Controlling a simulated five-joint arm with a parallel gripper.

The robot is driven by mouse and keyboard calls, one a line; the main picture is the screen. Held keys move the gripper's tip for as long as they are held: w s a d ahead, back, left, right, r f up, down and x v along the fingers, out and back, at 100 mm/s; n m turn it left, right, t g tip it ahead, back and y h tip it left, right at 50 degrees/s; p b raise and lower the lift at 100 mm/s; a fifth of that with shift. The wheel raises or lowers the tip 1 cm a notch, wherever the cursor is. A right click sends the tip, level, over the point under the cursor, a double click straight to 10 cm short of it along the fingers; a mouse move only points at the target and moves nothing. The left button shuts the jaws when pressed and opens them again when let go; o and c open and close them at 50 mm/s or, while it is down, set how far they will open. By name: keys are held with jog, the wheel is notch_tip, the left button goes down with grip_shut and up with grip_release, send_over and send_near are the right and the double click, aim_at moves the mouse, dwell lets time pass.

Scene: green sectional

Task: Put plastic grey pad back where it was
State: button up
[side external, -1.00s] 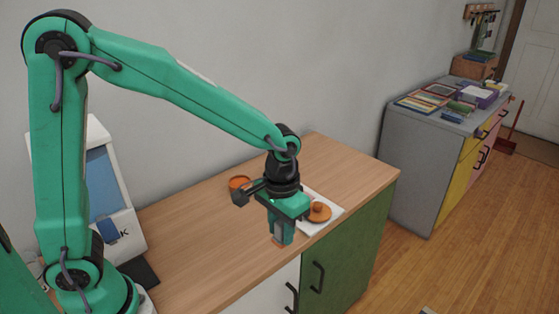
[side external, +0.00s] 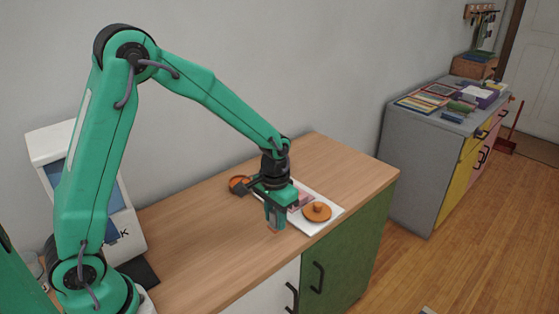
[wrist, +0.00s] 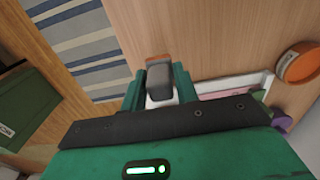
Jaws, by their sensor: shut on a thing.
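My gripper (side external: 274,222) points down over the wooden counter, just left of a white tray. In the wrist view my gripper (wrist: 159,88) is shut on a grey piece with an orange-brown end, which looks like the grey pad (wrist: 160,82). The white tray (side external: 338,209) holds a round orange knobbed piece (side external: 317,211) and a pink piece (side external: 299,201). The gripper hides part of the tray.
An orange round dish (side external: 239,183) stands on the counter (side external: 190,245) behind the gripper. It also shows in the wrist view (wrist: 300,66). A white and blue machine (side external: 75,170) stands at the left. The counter's front left and far right are clear.

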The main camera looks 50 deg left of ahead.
aim_at(275, 228)
jog(key=shift+f, duration=2)
jog(key=shift+f, duration=0.15)
jog(key=o, duration=1)
notch_tip(275, 228, up, 11)
jog(key=shift+r, duration=0.7)
